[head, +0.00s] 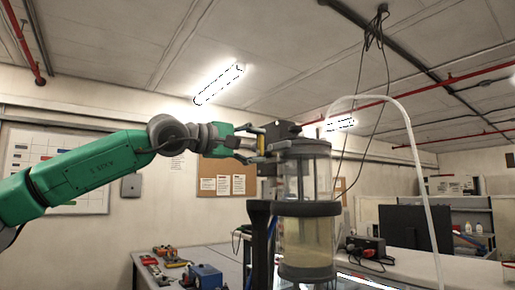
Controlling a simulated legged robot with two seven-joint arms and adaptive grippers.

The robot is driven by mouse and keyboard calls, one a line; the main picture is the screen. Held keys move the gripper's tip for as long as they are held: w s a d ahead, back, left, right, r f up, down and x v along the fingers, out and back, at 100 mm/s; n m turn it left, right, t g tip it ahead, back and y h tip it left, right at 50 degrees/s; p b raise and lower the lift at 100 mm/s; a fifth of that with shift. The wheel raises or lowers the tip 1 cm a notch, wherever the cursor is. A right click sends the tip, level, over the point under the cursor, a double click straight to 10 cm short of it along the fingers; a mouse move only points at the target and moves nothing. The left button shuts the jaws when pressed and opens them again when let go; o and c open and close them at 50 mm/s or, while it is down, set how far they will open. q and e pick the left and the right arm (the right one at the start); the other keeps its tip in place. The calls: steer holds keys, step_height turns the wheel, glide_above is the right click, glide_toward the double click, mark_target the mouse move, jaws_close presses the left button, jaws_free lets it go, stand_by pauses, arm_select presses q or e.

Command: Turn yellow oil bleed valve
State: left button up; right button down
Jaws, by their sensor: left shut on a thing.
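The sealed cylinder (305,225) stands upright right of centre, with clear walls, dark bands and pale yellow liquid low inside. My right gripper is not in view.
A pale hose (412,140) arches from the cylinder top down to the right. Black cables (366,100) hang from the ceiling. A bench (225,262) at lower left holds tools and a blue device (204,276). A dark monitor (404,228) stands at right.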

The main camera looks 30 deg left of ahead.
arm_select(q)
steer(key=shift+f, duration=0.25)
steer(key=o, duration=1.2)
steer(key=shift+c, duration=0.2)
steer(key=shift+a+r, duration=0.1)
steer(key=shift+s, duration=0.15)
steer(key=v, duration=1.1)
steer(key=shift+s+a, duration=0.25)
steer(key=shift+s, duration=0.05)
steer(key=shift+d, duration=0.15)
